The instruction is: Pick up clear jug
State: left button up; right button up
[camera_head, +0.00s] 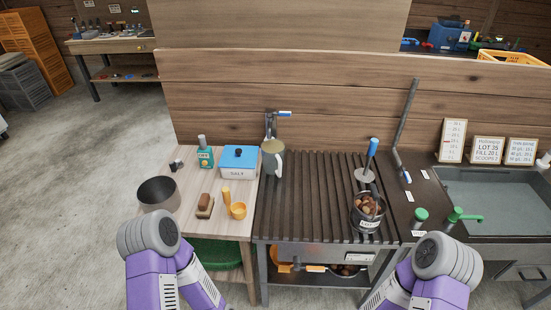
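A jug (272,161) with a pale handle stands upright at the back of the dark slatted drain top (318,180), just below a metal tap (270,124). It looks greyish and see-through. Both of my purple arms show at the bottom of the head view, with grey rounded joints in front of the bench. Neither gripper is in view, so I cannot see whether either one is open or shut.
A white salt box (239,171) with a blue lid and a teal bottle (205,157) stand left of the jug. A yellow scoop (237,210), a brush (205,206) and a dark pot (158,193) are nearer. A pot of chestnuts (367,223) stands front right; the slats between are clear.

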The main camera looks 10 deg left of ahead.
aim_at(273, 150)
jog(key=z, duration=1.8)
jog(key=i, duration=1.1)
jog(key=u, duration=2.3)
